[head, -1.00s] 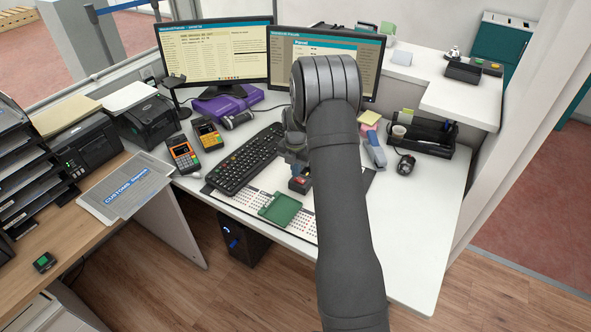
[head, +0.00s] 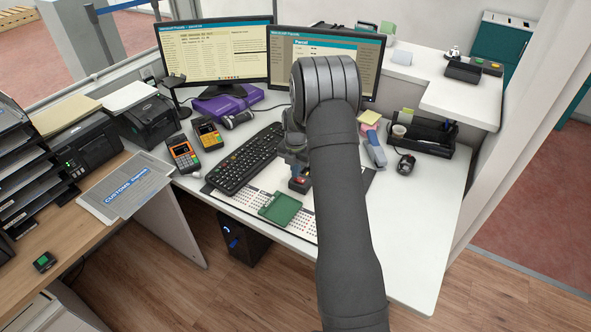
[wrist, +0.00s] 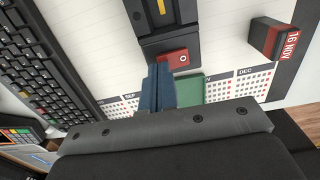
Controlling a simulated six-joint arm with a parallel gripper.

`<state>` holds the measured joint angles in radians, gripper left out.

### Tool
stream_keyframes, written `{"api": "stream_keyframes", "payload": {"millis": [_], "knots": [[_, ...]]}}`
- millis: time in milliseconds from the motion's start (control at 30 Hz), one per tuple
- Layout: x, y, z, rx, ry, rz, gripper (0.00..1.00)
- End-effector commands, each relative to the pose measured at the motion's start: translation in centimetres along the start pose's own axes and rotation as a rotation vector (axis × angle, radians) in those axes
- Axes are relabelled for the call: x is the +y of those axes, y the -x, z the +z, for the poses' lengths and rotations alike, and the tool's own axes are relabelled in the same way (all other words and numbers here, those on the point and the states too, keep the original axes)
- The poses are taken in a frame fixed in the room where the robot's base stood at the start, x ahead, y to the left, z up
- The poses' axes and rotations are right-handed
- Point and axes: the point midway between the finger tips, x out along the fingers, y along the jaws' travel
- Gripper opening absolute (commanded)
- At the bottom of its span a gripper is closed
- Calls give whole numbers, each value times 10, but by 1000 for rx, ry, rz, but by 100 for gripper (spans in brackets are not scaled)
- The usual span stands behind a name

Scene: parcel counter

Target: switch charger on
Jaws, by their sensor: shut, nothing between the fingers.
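The charger (wrist: 172,30) is a dark block in the wrist view with a red switch (wrist: 176,57) marked "O" at its near end. Its dark body with red on it shows small in the head view (head: 300,184), beside my arm. My gripper (wrist: 158,70) is shut and empty, its blue fingers together. The fingertips are right at the left part of the red switch and hide some of it. I cannot tell whether they touch it. In the head view my gripper (head: 295,166) is over the charger, partly hidden by my arm.
A green tray (head: 280,208) lies on the calendar mat just in front of the charger. A red and black date stamp (wrist: 272,38) stands to the right. The keyboard (head: 248,158) is on the left.

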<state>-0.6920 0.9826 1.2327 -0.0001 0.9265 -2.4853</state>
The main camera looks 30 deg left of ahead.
Motion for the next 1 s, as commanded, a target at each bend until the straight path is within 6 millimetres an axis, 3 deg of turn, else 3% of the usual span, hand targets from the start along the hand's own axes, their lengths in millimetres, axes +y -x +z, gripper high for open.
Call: {"api": "stream_keyframes", "payload": {"millis": [1000], "knots": [[0, -8, 0, 0, 0, 0, 0]]}}
